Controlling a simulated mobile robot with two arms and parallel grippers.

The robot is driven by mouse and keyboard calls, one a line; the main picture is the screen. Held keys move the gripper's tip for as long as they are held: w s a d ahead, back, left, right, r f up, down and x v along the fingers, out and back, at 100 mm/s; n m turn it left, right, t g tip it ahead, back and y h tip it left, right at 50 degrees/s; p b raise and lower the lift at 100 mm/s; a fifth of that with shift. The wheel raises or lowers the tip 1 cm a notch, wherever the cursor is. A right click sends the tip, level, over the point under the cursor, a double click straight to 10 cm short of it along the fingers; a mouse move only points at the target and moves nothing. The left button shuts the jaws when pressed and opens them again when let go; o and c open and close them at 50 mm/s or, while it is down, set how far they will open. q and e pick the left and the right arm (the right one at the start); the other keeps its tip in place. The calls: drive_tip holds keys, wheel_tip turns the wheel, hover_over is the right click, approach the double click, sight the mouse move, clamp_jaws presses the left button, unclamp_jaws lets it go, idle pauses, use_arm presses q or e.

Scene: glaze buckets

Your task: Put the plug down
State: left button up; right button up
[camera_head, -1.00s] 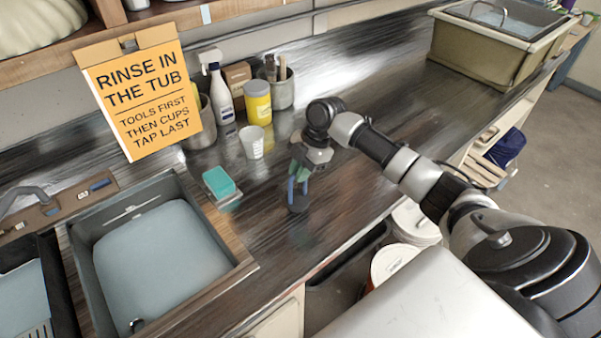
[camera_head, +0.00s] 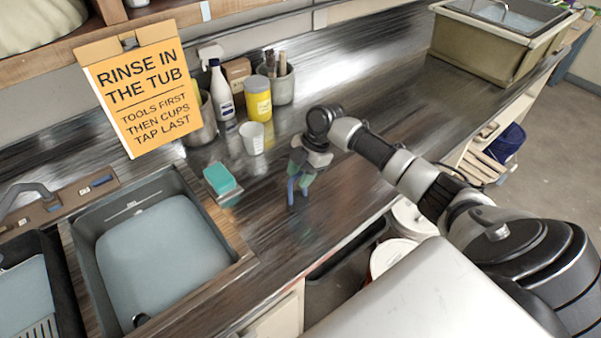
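My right gripper (camera_head: 298,190) points down over the dark steel counter (camera_head: 345,190), right of the wash tub (camera_head: 98,262). Its blue-green fingers are close to the counter top. Whether they are apart or shut on something is too small to tell. I cannot make out a plug for sure at the fingertips; the counter there is dark and streaked. A small dark round thing (camera_head: 141,320) shows at the near edge of the tub's water; I cannot tell what it is. My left gripper is out of view.
A teal sponge (camera_head: 219,178) and a white cup (camera_head: 252,138) stand left of my gripper. Behind are a yellow canister (camera_head: 257,100), a spray bottle (camera_head: 222,92) and a tool pot (camera_head: 280,85). The counter to the right is clear up to a large olive tub (camera_head: 480,47).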

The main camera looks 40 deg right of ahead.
drive_tip(key=shift+d+r, duration=0.2)
drive_tip(key=shift+r, duration=0.15)
drive_tip(key=b+v, duration=0.3)
drive_tip(key=v, duration=0.8)
drive_tip(key=shift+r, duration=0.25)
